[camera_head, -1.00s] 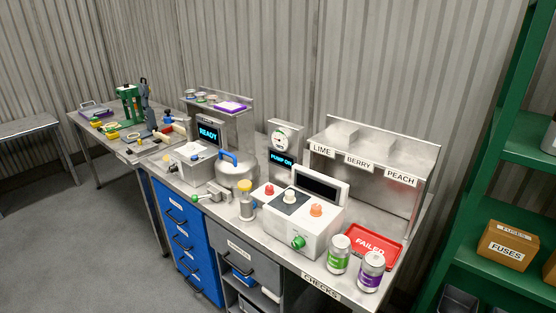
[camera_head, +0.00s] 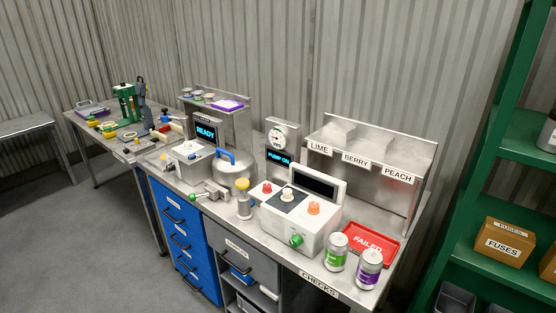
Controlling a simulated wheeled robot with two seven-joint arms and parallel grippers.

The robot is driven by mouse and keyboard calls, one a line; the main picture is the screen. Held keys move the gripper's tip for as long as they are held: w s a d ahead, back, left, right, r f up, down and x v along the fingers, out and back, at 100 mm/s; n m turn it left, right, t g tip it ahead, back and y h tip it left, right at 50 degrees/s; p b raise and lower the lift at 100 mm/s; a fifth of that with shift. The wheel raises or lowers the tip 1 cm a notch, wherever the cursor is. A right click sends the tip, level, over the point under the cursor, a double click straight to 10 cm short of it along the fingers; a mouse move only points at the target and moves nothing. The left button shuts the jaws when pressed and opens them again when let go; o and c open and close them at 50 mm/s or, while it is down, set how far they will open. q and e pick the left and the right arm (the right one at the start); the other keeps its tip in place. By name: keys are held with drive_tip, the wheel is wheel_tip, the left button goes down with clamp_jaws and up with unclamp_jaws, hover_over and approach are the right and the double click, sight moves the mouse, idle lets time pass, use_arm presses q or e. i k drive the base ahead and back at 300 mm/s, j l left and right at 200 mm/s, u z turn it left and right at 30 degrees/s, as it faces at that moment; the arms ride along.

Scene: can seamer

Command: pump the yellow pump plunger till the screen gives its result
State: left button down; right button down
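The yellow pump plunger (camera_head: 242,185) tops a grey cylinder on the bench, in front of the steel pot (camera_head: 235,172) with its blue handle. The screen (camera_head: 279,158) behind it, under a round dial (camera_head: 276,137), reads "PUMP ON" as far as I can make out. Another screen (camera_head: 206,132) further left reads "READY". Neither of my grippers shows in the head view.
A white control box (camera_head: 298,222) with red, white, orange and green knobs stands right of the plunger. Two cans (camera_head: 337,252) and a red "FAILED" tray (camera_head: 371,240) are at the right end. A green shelf (camera_head: 510,275) stands at the far right.

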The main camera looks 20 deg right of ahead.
sight(242, 183)
drive_tip(key=i+j, duration=0.1)
drive_tip(key=j, duration=0.5)
drive_tip(key=i+j, duration=0.1)
drive_tip(key=j, duration=0.5)
drive_tip(key=i+j+z, duration=0.1)
drive_tip(key=j, duration=0.5)
drive_tip(key=i+j, duration=0.1)
drive_tip(key=j, duration=0.5)
